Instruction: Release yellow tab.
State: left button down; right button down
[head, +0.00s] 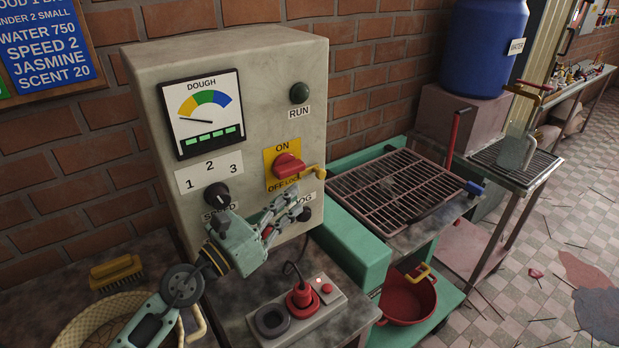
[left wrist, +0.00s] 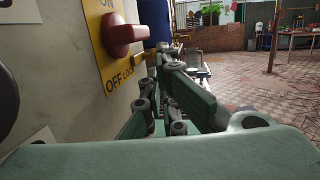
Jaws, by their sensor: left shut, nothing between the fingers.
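The grey control box (head: 240,75) carries a red rotary switch (head: 287,165) on a yellow plate (head: 270,157) marked ON and OFF LOCK. A yellow tab (head: 314,171) sticks out at the plate's lower right. My left gripper (head: 301,198) is shut and empty, its fingertips just below the tab; I cannot tell whether they touch it. The left wrist view shows the red switch (left wrist: 122,35) and yellow plate (left wrist: 113,78) beside the fingers (left wrist: 172,92). My right gripper is not in view.
A black speed knob (head: 217,195) and a partly covered knob (head: 304,214) sit low on the box. Below is a socket block (head: 297,318) with a red plug (head: 301,298). A grill rack (head: 395,190) stands to the right.

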aim_at(322, 177)
pick_arm(q)
jog(key=x, duration=0.5)
jog(key=shift+w+d+p, duration=0.2)
jog(key=shift+w+p, duration=0.05)
jog(key=shift+p, duration=0.1)
jog(key=shift+w+d, duration=0.2)
jog(key=shift+d, duration=0.05)
jog(key=x, duration=0.2)
jog(key=shift+w+d+f, duration=0.1)
jog(key=shift+d, duration=0.35)
